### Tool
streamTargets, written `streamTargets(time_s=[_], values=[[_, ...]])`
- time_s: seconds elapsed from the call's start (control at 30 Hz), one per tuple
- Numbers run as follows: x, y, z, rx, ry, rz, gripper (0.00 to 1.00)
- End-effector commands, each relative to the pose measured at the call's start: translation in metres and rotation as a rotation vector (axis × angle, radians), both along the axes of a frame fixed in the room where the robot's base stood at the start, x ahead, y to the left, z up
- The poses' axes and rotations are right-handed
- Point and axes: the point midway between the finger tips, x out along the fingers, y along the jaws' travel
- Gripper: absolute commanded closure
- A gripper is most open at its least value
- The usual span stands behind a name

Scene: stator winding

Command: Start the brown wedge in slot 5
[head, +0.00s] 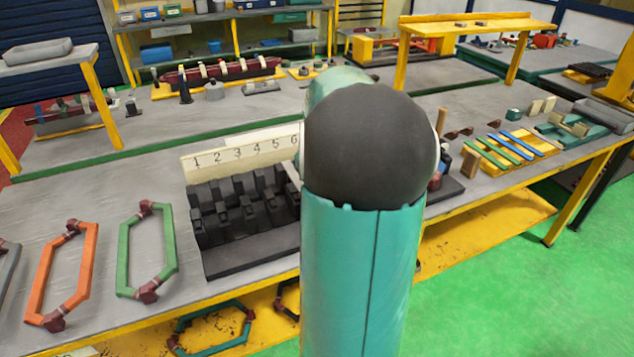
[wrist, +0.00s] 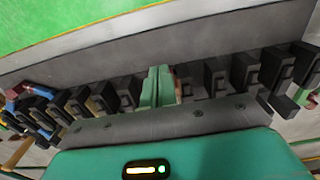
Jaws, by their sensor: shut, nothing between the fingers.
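The dark stator block (head: 245,255) stands on the bench left of my arm, its upright teeth in rows below a cream card numbered 1 to 6. My arm hides its right end. In the wrist view the teeth (wrist: 215,78) run across the picture. My gripper (wrist: 160,85) has its green fingers together, empty, among the teeth. A thin reddish-brown edge (wrist: 174,78) shows right beside the fingers; I cannot tell whether it is a wedge or a coil. I cannot make out the brown wedge for certain. My gripper is hidden in the head view.
Green (head: 147,250) and orange (head: 65,275) coils lie left of the block. Right of my arm are a yellow rack (head: 507,150) with coloured strips, a brown block (head: 470,165) and an upright wooden stick (head: 441,122). The bench's front edge is close to the block.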

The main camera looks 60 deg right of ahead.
Motion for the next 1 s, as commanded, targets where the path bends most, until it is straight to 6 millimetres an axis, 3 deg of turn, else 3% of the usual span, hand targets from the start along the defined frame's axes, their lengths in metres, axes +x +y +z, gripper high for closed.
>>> streamTargets(time_s=[0.33, 0.4, 0.6, 1.0], values=[[0.0, 0.001, -0.07, 0.005, 0.002, 0.002, 1.0], [0.014, -0.007, -0.067, 0.0, -0.002, 0.002, 1.0], [0.032, -0.018, -0.066, -0.001, -0.001, 0.001, 1.0], [0.035, -0.02, -0.066, 0.0, 0.0, 0.001, 1.0]])
